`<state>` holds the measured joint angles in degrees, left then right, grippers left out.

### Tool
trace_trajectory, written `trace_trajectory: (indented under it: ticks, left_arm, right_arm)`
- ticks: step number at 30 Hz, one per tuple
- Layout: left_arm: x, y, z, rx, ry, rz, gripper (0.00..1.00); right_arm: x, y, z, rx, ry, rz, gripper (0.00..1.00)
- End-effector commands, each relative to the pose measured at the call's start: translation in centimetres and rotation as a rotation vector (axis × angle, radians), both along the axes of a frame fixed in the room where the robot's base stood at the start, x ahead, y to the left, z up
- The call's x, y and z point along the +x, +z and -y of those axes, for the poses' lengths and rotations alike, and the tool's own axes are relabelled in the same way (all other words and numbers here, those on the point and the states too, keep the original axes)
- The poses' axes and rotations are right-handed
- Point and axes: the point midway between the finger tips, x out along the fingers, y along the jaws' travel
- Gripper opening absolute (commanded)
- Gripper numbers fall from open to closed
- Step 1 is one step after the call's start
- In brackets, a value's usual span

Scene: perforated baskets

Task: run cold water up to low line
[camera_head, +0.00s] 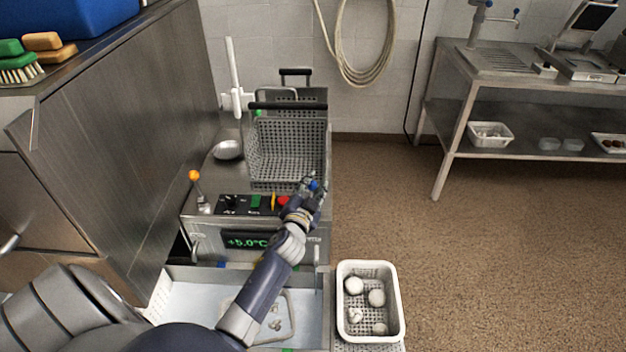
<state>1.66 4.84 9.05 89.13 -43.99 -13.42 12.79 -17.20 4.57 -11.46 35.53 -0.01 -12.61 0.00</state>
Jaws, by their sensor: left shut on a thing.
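A steel vat unit (222,180) stands in front of me, with a perforated grey basket (285,150) with black handles in its opening. A green display (248,242) on its front reads about +5.0°C. My left gripper (310,190) is at the unit's front right corner, beside the basket. It is shut on a small blue-topped part (314,184), seemingly a tap knob; the fingers hide most of it. The water level and any low line cannot be made out. My right gripper is not in view.
A control panel (232,205) has green, yellow and red controls, with an orange-ball lever (194,176) to its left. A white basket (343,300) with several pale round items stands at lower right. A steel table (470,120) stands at the back right; the floor between is clear.

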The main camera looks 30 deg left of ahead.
Motion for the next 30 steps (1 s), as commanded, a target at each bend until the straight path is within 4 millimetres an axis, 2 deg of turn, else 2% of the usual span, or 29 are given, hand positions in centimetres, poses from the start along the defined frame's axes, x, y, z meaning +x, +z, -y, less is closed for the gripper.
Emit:
trace_trajectory:
  ticks: [1, 6, 16, 17, 19, 30]
  left_arm:
    - [0.4, 1.1, -0.8, 0.012, 0.008, -0.007, 0.00]
    - [2.0, 0.8, -2.0, 0.012, 0.010, -0.007, 0.00]
    - [2.0, 0.6, -2.2, 0.011, 0.013, -0.014, 0.00]
    - [2.0, 0.5, -2.2, 0.011, 0.012, -0.015, 0.28]
    - [2.0, 0.5, -2.2, 0.010, 0.013, -0.016, 0.44]
    - [2.0, 0.2, -1.9, 0.003, 0.011, -0.018, 0.44]
  right_arm:
    - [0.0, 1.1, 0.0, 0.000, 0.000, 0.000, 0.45]
    - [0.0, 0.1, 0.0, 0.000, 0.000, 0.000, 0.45]
    - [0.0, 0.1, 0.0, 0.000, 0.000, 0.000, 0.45]
    - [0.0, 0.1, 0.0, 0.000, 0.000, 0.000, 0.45]
    - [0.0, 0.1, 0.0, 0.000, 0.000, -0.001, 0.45]
    - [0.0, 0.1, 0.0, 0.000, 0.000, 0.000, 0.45]
